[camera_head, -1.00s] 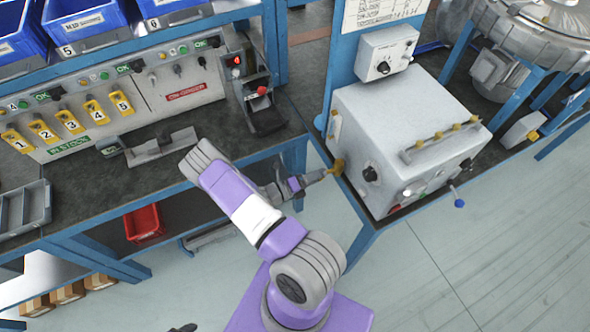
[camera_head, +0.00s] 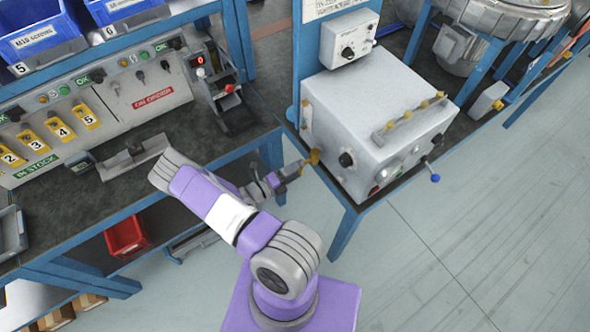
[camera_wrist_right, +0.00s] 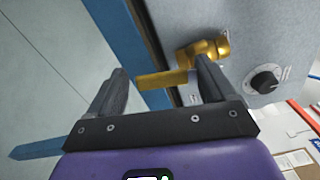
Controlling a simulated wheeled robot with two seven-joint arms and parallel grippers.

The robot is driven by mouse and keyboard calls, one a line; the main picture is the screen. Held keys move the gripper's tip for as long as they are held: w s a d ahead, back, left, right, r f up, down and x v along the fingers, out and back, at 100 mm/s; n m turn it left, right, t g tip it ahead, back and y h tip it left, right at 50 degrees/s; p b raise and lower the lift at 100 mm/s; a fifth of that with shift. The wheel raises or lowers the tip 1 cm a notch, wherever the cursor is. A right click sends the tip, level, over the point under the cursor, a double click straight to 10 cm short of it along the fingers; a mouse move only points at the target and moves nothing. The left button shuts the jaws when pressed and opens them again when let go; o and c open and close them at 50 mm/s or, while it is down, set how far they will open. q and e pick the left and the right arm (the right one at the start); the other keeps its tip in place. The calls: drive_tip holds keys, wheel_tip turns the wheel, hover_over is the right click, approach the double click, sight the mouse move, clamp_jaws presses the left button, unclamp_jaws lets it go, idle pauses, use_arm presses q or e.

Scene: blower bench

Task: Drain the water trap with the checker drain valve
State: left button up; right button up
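The checker is a light grey box (camera_head: 375,115) on the blue-framed bench in the head view. A brass drain valve (camera_head: 314,157) sticks out of its lower left corner. In the right wrist view the brass valve body (camera_wrist_right: 205,48) is on the grey panel, and its flat yellow lever (camera_wrist_right: 163,79) reaches across between my fingers. My right gripper (camera_head: 301,164) is at the valve; in the right wrist view it is open (camera_wrist_right: 160,82), with a finger on each side of the lever. The right finger is close to the lever; contact cannot be told. My left gripper is out of view.
A black knob (camera_wrist_right: 265,80) sits beside the valve on the panel. A blue bench leg (camera_head: 342,235) stands below the checker. A dark bench (camera_head: 180,140) with yellow numbered tags and a red bin (camera_head: 127,236) lie to the left. The floor at the right is clear.

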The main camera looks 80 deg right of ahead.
drive_tip(key=shift+w, duration=0.1)
drive_tip(key=v, duration=0.7)
drive_tip(key=shift+w+a, duration=0.1)
drive_tip(key=shift+a, duration=0.1)
idle(0.5)
